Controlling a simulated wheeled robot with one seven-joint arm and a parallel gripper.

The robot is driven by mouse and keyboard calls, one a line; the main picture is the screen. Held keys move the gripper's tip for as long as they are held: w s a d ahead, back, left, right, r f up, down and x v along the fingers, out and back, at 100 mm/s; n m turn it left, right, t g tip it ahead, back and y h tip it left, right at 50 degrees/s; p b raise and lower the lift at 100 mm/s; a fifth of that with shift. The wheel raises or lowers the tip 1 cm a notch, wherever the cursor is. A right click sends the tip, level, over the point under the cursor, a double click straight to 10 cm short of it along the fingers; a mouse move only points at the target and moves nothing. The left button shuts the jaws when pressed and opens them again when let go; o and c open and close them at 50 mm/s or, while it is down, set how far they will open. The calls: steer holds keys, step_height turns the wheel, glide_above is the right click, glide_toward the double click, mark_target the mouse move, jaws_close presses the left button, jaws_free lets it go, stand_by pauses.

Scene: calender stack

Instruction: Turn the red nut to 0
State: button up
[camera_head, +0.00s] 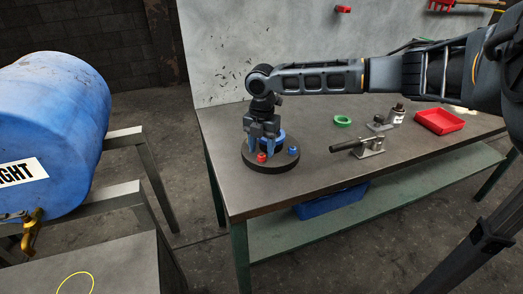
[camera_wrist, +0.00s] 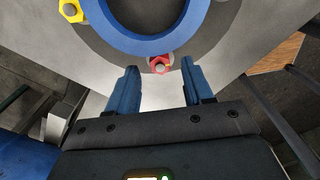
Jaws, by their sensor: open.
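The red nut (camera_head: 262,157) sits near the front rim of a round dark base (camera_head: 257,167) on the workbench. In the wrist view the red nut (camera_wrist: 160,63) lies beyond my fingertips, roughly centred between them, beside a blue ring (camera_wrist: 147,40). My gripper (camera_head: 263,148) points down over the base. In the wrist view its two blue fingers (camera_wrist: 160,70) are apart with nothing between them. A yellow nut (camera_wrist: 72,10) shows at the upper left of the wrist view. A blue nut (camera_head: 293,151) stands right of the red one. I cannot read any number mark.
The workbench (camera_head: 310,185) holds a green ring (camera_head: 342,121), a toggle clamp (camera_head: 362,147), another metal fixture (camera_head: 388,118) and a red tray (camera_head: 439,121). A blue barrel (camera_head: 50,120) on a stand is at the left. The bench front edge is clear.

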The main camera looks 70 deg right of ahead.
steer(key=shift+f, duration=1.05)
jaws_close()
